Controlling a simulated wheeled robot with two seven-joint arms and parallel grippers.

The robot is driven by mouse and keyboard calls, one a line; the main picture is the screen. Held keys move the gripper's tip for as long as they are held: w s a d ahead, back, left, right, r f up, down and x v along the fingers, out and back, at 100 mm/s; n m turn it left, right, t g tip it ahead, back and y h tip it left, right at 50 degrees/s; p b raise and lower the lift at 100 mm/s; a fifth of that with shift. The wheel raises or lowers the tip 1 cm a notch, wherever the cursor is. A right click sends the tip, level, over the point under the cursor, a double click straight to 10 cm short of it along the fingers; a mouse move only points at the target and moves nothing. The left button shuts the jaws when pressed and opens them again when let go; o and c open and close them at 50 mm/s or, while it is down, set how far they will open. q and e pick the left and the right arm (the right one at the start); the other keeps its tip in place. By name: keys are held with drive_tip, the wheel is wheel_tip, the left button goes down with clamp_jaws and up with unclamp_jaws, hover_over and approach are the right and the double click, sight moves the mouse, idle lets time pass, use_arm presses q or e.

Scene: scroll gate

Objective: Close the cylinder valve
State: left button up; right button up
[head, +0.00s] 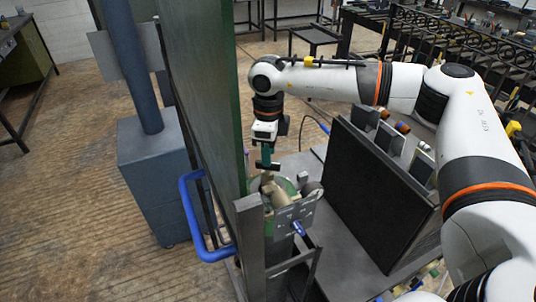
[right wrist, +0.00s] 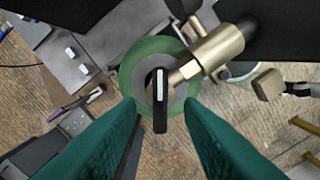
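The green gas cylinder (right wrist: 128,72) is seen from above in the right wrist view, its round top ringed in green. It also shows in the head view (head: 257,184), partly hidden behind a metal plate. A brass valve (right wrist: 215,48) sits on top, with a black handle (right wrist: 160,112) with a pale end over the cylinder's centre. My right gripper (right wrist: 160,106) points down above the valve. Its two teal fingers are apart, one on each side of the handle, with visible gaps and nothing held. In the head view my right gripper (head: 266,158) is just above the valve. My left gripper is out of view.
A tall green panel (head: 205,90) stands close left of the cylinder, with a blue tubular handle (head: 188,215) beside it. A large dark panel (head: 370,190) stands upright to the right. A grey box with a post (head: 155,170) is further left. Open wooden floor lies beyond.

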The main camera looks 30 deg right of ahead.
drive_tip(key=shift+f, duration=1.5)
drive_tip(key=shift+c, duration=0.3)
clamp_jaws()
